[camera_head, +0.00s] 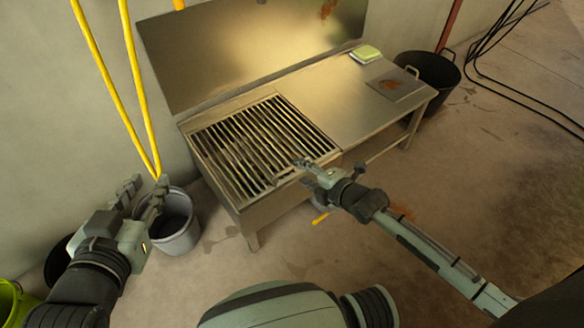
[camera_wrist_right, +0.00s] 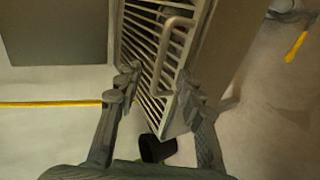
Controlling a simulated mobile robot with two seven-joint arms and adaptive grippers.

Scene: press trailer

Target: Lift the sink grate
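The sink grate (camera_head: 245,140) is a slatted metal rack lying over the left part of a metal sink table (camera_head: 345,100). In the right wrist view the grate (camera_wrist_right: 140,45) shows beyond the fingers, with a bent bar handle (camera_wrist_right: 170,48) near its edge. Whether a finger touches the grate is unclear. My left gripper (camera_head: 148,185) is open and empty, in front of the sink's left side, away from the grate.
A grey bucket (camera_head: 180,232) stands on the floor near my left gripper. Yellow pipes (camera_head: 130,60) run down the wall. A green sponge (camera_head: 366,54) lies on the table top. A black bucket (camera_head: 430,70) and black cables (camera_head: 510,85) are at the right. Floor at right is mostly clear.

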